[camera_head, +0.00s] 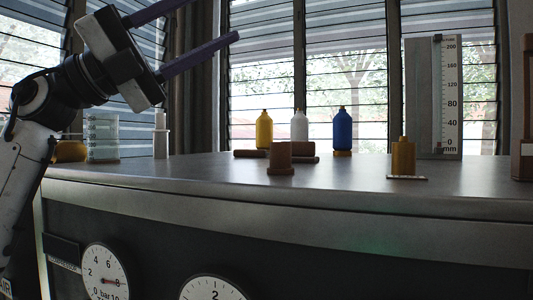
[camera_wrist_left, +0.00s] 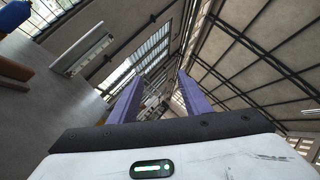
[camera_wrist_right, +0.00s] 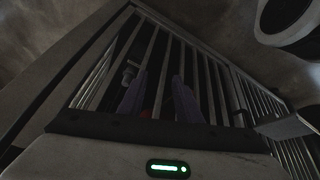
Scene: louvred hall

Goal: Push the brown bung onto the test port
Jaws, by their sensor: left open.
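A brown bung-like piece (camera_head: 280,158), a short cylinder on a wider foot, stands on the grey bench near its middle. A brass-coloured upright fitting (camera_head: 403,157) stands to its right with a small white label strip at its foot; I cannot tell for sure whether it is the test port. My left gripper (camera_head: 212,18) is open and empty, raised above the bench's left side, well away from both pieces. Its purple fingers also show in the left wrist view (camera_wrist_left: 158,80). My right gripper (camera_wrist_right: 161,80) is open and empty, pointing at a dark barred structure.
Yellow (camera_head: 264,130), white (camera_head: 299,126) and blue (camera_head: 343,130) bottles stand at the back, with low brown pieces (camera_head: 302,149) before them. A clear beaker (camera_head: 102,138) stands at left, a tall millimetre scale (camera_head: 434,98) at right. Gauges (camera_head: 105,272) sit on the bench front.

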